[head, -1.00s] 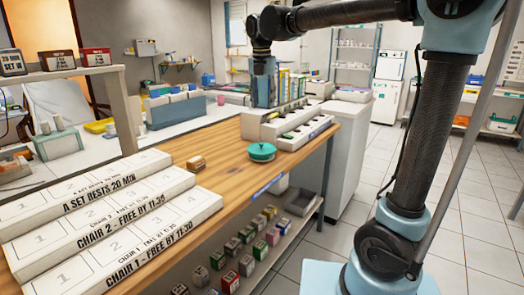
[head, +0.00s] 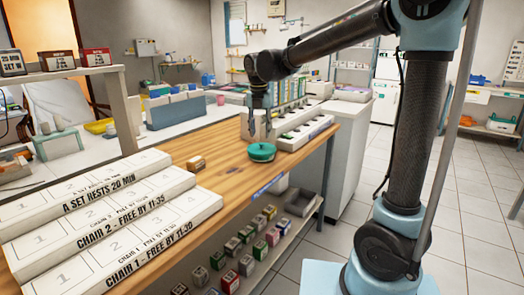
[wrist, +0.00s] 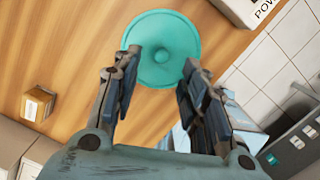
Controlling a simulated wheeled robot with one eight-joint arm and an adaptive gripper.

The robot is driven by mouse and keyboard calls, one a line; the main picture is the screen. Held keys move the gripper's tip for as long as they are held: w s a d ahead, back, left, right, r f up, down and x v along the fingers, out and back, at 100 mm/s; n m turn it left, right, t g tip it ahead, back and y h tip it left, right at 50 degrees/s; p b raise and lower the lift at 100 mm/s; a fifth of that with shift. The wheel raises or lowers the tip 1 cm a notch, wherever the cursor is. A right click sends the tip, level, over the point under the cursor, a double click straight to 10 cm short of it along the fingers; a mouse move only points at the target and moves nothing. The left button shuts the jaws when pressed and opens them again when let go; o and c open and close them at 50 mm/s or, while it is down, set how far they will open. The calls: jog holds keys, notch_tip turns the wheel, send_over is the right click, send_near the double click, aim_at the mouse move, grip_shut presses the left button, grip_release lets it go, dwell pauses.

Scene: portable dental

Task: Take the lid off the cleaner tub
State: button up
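The cleaner tub's round teal lid (head: 262,151) sits on the wooden counter toward its right end. In the wrist view the lid (wrist: 162,48) is seen from above, with a small round knob at its middle; the tub under it is hidden there. My gripper (wrist: 160,75) is open and empty, its two fingers spread at the lid's near edge. In the head view my gripper (head: 259,125) points down just above and behind the lid. I cannot tell whether it touches the lid.
White stepped trays (head: 110,215) lie at the counter's left. A small brown box (head: 196,163) stands left of the lid, and a white rack (head: 302,132) stands right behind it. A shelf with several small boxes (head: 247,265) is below.

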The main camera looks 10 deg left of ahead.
aim_at(261, 146)
jog(key=shift+w+d+f, duration=0.1)
jog(key=shift+w+f, duration=0.1)
jog(key=shift+f, duration=0.65)
jog(key=shift+w+a+f, duration=0.1)
jog(key=shift+w+f, duration=0.05)
jog(key=shift+f, duration=0.75)
jog(key=shift+w+d+f, duration=0.1)
jog(key=shift+w+f, duration=0.1)
jog(key=shift+f, duration=0.65)
jog(key=c, duration=0.8)
jog(key=shift+o, duration=0.2)
